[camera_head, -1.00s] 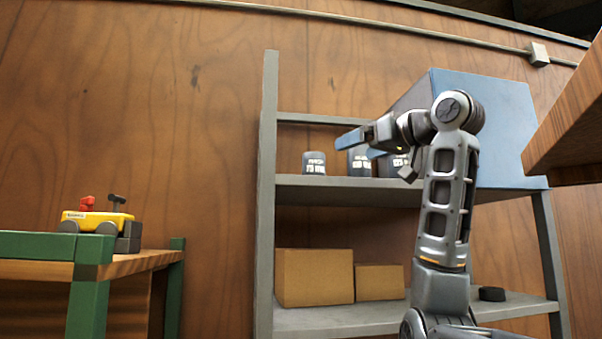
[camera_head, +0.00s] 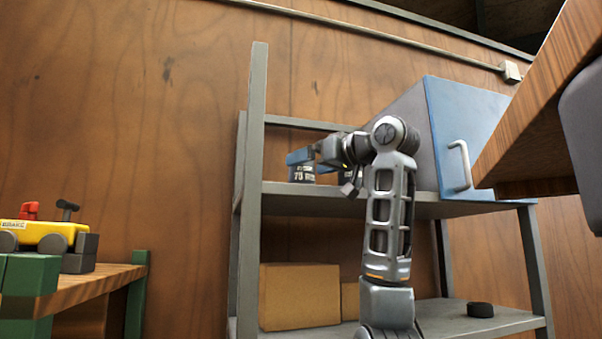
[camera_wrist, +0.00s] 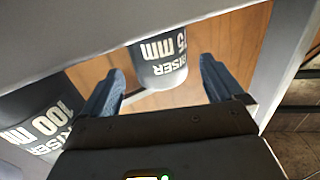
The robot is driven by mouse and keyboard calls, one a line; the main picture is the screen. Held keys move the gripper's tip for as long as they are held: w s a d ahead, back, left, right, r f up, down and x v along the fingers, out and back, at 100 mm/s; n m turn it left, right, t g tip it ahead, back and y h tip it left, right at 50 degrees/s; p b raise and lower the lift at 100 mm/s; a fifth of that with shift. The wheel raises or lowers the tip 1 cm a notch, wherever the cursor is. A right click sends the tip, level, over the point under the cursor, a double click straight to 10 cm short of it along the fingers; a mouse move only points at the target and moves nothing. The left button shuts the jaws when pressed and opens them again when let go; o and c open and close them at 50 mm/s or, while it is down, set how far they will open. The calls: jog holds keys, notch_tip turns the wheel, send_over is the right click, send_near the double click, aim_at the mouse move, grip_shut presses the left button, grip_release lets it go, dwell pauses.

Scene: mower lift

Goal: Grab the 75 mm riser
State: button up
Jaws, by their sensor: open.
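The 75 mm riser (camera_head: 302,175) is a dark cylinder with a white label, standing on the shelf's upper board near its left end. In the wrist view the riser (camera_wrist: 160,62) shows between and just beyond the two blue fingertips; its label is partly cut off. My gripper (camera_wrist: 160,85) is open and empty, with a finger to either side of the riser's line. In the head view my gripper (camera_head: 300,157) is at the riser and overlaps its top; contact cannot be told. The 100 mm riser (camera_wrist: 38,118) stands beside it, outside the left finger.
The grey shelf (camera_head: 256,150) has an upright post left of the risers. A blue cabinet (camera_head: 465,130) stands on the upper board at right. A cardboard box (camera_head: 300,297) and a black puck (camera_head: 480,310) are below.

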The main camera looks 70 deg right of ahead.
aim_at(302, 165)
jog(key=p+x, duration=0.1)
jog(key=x, duration=0.2)
jog(key=shift+w, duration=0.15)
jog(key=c, duration=1.2)
jog(key=shift+r, duration=0.2)
